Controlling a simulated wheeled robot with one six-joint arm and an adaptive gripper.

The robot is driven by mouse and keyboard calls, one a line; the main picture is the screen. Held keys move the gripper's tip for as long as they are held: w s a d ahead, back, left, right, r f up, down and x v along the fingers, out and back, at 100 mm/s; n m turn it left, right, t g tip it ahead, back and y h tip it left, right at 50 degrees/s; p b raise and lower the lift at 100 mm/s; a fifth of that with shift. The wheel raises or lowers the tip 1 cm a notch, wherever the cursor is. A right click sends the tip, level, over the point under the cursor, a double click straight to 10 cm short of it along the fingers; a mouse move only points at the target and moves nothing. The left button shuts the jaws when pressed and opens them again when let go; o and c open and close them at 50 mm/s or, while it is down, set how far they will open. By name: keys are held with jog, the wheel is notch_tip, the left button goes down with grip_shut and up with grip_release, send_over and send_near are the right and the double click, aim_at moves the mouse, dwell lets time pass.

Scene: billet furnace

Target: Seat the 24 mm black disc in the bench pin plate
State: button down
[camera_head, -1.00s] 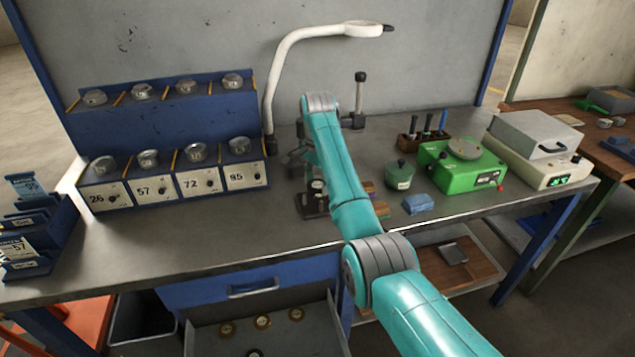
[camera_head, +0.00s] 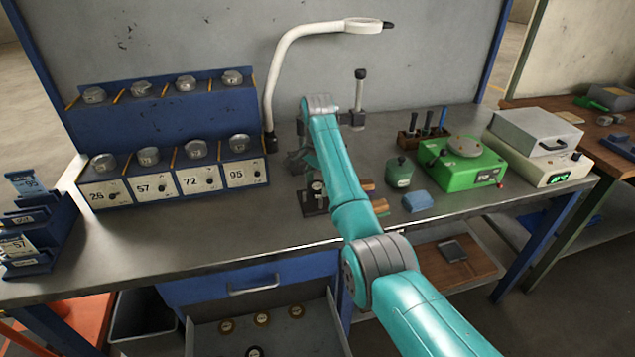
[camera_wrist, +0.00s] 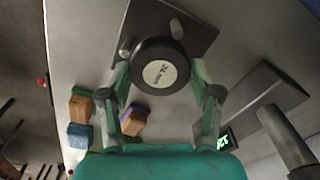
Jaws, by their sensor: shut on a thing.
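The black disc (camera_wrist: 160,68), with a pale label reading 24 mm, sits between the fingers of my gripper (camera_wrist: 159,80) in the wrist view. My gripper is shut on its sides. The dark pin plate (camera_wrist: 150,18) lies beyond the disc, which overlaps its lower edge in the picture. Light pins (camera_wrist: 176,28) show beside the disc. I cannot tell whether the disc touches the plate. In the head view, the plate (camera_head: 313,207) is on the bench, partly hidden by my arm. My gripper (camera_head: 305,165) is also mostly hidden there.
A blue rack (camera_head: 160,128) with metal knobs stands left of my arm, and a white lamp (camera_head: 285,55) behind it.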

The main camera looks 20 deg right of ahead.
jog(key=c, duration=0.5)
grip_release()
jog(key=shift+f, duration=0.15)
